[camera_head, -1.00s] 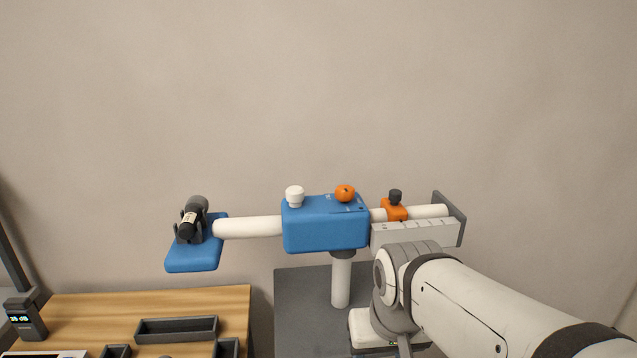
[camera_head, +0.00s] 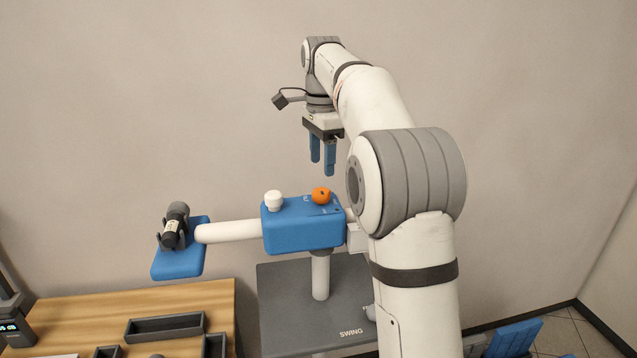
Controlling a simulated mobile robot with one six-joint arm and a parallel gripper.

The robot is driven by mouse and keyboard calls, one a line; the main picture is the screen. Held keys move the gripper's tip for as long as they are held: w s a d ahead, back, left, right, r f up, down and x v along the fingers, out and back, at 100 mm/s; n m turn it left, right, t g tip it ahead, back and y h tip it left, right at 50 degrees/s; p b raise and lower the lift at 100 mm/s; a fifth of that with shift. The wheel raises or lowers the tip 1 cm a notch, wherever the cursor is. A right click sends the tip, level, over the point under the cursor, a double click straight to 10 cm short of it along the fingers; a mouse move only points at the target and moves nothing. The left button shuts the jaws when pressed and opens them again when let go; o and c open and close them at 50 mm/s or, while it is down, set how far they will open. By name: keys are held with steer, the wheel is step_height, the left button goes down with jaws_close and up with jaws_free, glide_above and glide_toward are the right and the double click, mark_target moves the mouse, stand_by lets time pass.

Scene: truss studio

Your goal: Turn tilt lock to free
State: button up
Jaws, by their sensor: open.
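A blue housing (camera_head: 303,231) sits on a white post, with a white knob (camera_head: 274,201) at its top left and an orange round knob (camera_head: 321,196) at its top right. Small marks show on the housing's top beside the orange knob, too small to read. Which knob is the tilt lock I cannot tell from labels. My gripper (camera_head: 322,170) points down with two blue fingers apart and empty. In the picture it is just above the orange knob, not touching it. My arm hides the right end of the white boom.
The white boom (camera_head: 228,231) runs left to a blue plate (camera_head: 178,263) holding a dark cylinder (camera_head: 173,229). A grey platform (camera_head: 285,300) marked SWING stands below. A wooden table (camera_head: 75,311) with dark trays (camera_head: 165,327) is at lower left. The wall behind is bare.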

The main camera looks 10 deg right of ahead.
mark_target(321, 191)
step_height(321, 191, down, 8)
steer(key=shift+r, duration=0.2)
stand_by(0.3)
steer(key=shift+a, duration=0.1)
steer(key=c, duration=1)
